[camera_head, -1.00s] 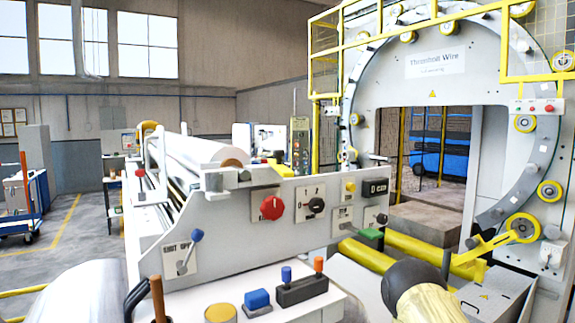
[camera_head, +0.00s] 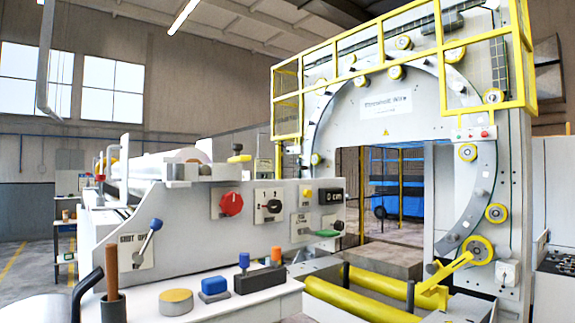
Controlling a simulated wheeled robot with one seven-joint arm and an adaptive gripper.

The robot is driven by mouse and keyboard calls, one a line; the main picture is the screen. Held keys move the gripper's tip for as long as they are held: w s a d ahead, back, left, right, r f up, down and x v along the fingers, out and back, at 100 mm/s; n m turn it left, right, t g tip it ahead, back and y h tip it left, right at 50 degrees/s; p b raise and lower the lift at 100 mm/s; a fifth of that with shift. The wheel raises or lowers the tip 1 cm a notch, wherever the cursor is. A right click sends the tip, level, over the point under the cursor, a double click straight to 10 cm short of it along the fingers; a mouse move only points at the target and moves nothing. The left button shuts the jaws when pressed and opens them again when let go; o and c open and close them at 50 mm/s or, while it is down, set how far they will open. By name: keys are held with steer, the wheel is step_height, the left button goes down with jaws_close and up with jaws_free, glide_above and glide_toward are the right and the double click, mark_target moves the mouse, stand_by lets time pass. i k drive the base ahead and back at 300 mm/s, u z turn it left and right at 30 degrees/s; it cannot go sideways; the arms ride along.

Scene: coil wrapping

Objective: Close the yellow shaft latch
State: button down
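A small yellow handle (camera_head: 238,158) stands on the top edge of the white control panel (camera_head: 190,225), just right of the grey blocks at the roll's end; it looks like the shaft latch, but I cannot tell whether it is open or closed. The white roll (camera_head: 187,156) lies behind the panel, largely hidden by it. Another yellow lever (camera_head: 448,270) slants from a yellow wheel (camera_head: 479,250) at the lower right of the ring machine. My gripper is not in view.
The panel carries a red knob (camera_head: 231,204), a black knob (camera_head: 272,206), a green lever (camera_head: 328,233) and a blue-tipped lever (camera_head: 156,225). The wrapping ring (camera_head: 461,85) rises behind.

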mark_target(236, 147)
steer(key=z, duration=0.45)
steer(key=k, duration=1.05)
steer(key=u, duration=0.15)
steer(key=i, duration=0.65)
steer(key=u, duration=0.3)
